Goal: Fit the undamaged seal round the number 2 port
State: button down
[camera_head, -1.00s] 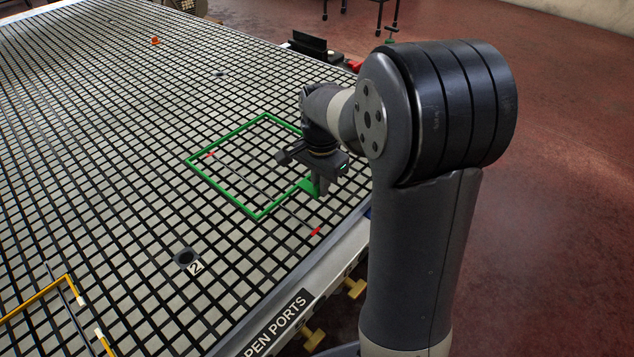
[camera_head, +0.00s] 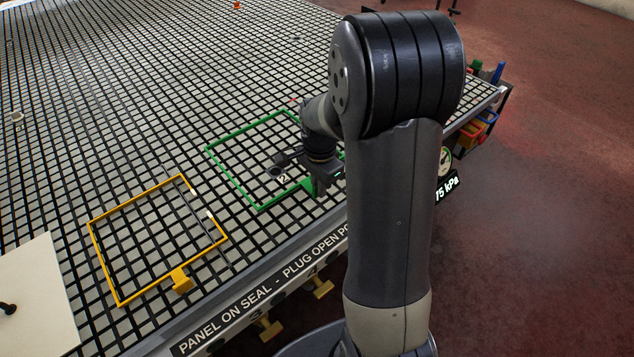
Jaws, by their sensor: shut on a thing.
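The green square seal (camera_head: 232,177) looks whole where it shows; my arm covers its right part. My gripper (camera_head: 314,190) is shut on the seal's green tab at its near right corner. The number 2 port (camera_head: 274,171), a dark round hole with a "2" label, appears inside the green outline, left of my gripper. I cannot tell whether the seal touches the table or hangs just above it. A yellow square seal (camera_head: 103,262) with a tab lies on the table to the left.
The black-gridded table (camera_head: 130,120) is mostly clear behind the seals. A white panel (camera_head: 35,290) with a black knob lies at the lower left. Yellow valve handles (camera_head: 270,328) stick out below the front edge. A gauge (camera_head: 444,162) and coloured bins (camera_head: 475,130) are at the right.

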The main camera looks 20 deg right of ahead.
jog(key=shift+f, duration=0.15)
jog(key=b, duration=0.5)
send_over(319, 213)
jog(key=shift+f, duration=2.75)
jog(key=shift+f+b, duration=0.4)
jog(key=shift+f, duration=0.55)
jog(key=c, duration=1.5)
grip_release()
jog(key=shift+o, duration=0.2)
notch_tip(319, 213, up, 11)
jog(key=shift+s+f, duration=0.1)
